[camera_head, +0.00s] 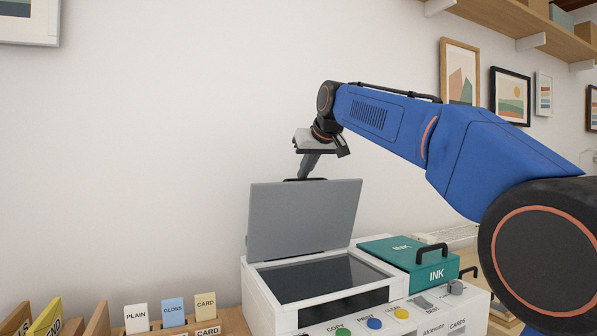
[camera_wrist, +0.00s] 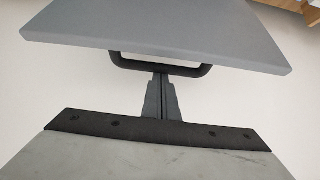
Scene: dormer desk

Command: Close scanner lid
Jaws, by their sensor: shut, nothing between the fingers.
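The scanner lid (camera_head: 305,220) is a flat grey panel, raised steeply above the dark scanner glass (camera_head: 320,276) of the white scanner. It also shows in the wrist view (camera_wrist: 165,30). A black bar handle (camera_wrist: 185,72) is on the lid's edge facing my gripper. My gripper (camera_head: 305,175) is above the lid's top edge, pointing down. In the wrist view my gripper (camera_wrist: 161,76) has its two fingers together and empty, with the tips at the handle bar. I cannot tell whether they touch it. In the head view the lid partly hides the fingertips.
A teal ink box (camera_head: 405,258) with a black handle sits right of the glass. Buttons (camera_head: 375,323) line the scanner's front. Card slots (camera_head: 173,313) stand at the lower left. A shelf (camera_head: 520,25) and frames hang upper right.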

